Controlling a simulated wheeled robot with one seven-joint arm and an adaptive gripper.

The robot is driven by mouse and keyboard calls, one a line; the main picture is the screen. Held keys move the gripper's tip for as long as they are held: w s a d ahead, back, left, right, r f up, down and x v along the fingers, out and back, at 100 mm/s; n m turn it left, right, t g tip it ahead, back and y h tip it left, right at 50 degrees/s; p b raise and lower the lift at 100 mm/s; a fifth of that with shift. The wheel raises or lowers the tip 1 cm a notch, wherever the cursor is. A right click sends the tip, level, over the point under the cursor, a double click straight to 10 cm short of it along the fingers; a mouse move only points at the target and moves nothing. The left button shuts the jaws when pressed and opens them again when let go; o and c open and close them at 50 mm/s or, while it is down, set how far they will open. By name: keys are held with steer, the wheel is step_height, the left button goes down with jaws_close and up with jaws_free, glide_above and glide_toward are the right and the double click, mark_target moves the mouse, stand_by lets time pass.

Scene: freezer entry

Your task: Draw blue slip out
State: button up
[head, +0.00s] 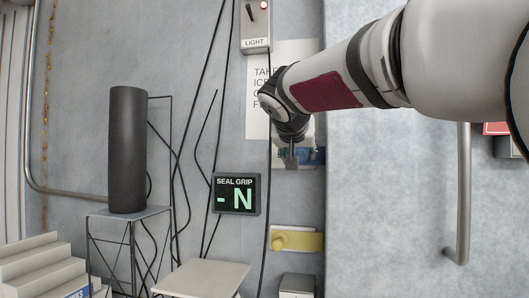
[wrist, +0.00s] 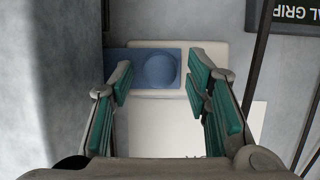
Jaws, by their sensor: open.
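The blue slip (wrist: 128,62) is a flat blue strip with a round knob, lying against a pale plate on the wall. In the head view a bit of the blue slip (head: 315,157) shows behind my gripper (head: 292,163), which hides the rest. In the wrist view my gripper (wrist: 160,85) is open, its green-padded fingers apart on either side of the knob. No contact shows, and the exact depth gap cannot be told.
A yellow slip (head: 308,241) with a knob sits lower on the wall. A seal grip display (head: 236,194) reading "- N" hangs to the left, among dark cables. A light switch box (head: 255,25) and a paper notice (head: 258,110) are above. A metal door handle (head: 463,195) stands right.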

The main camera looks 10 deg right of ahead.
jaws_close()
steer(key=a+b, duration=0.1)
steer(key=w+a+b, duration=0.1)
steer(key=a, duration=0.1)
steer(key=w+a+b, duration=0.1)
steer(key=shift+a, duration=0.4)
jaws_free()
steer(key=shift+s, duration=0.1)
